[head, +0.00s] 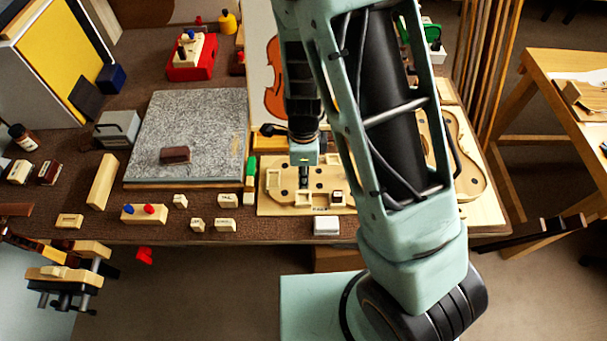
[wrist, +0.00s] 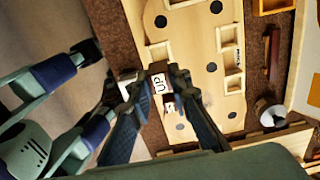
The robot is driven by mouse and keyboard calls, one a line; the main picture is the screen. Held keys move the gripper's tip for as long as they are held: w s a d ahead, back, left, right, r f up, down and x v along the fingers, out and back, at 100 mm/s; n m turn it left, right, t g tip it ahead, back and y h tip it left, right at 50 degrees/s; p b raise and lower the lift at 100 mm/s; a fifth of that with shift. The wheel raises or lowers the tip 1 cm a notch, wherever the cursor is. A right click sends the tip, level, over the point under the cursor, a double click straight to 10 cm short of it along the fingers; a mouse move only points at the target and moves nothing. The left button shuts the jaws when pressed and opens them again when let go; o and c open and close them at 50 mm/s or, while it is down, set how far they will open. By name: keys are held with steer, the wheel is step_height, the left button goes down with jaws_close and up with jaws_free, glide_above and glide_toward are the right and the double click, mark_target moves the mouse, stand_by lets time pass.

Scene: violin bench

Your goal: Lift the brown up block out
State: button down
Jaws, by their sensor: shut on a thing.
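In the wrist view, the brown block (wrist: 160,87) has a white label reading "UP" and sits between the two fingertips of my gripper (wrist: 157,84). The fingers are shut on its sides. The pale wooden board (wrist: 195,22) lies beneath, with dark round holes and raised square frames. One empty-looking frame (wrist: 160,51) lies just beyond the block. In the head view, my gripper (head: 304,178) points down over the board (head: 264,208). The block is not distinguishable there. I cannot tell whether its lower end is clear of a pocket.
A framed pocket (head: 337,198) at the board's front holds a small dark and pale piece. A grey stone slab (head: 190,125) with a dark block (head: 175,155) lies left. Several small wooden blocks stand front left.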

step_height(320, 180, up, 3)
steer(key=shift+f+p, duration=0.2)
steer(key=shift+p, duration=0.75)
steer(key=shift+r, duration=1.05)
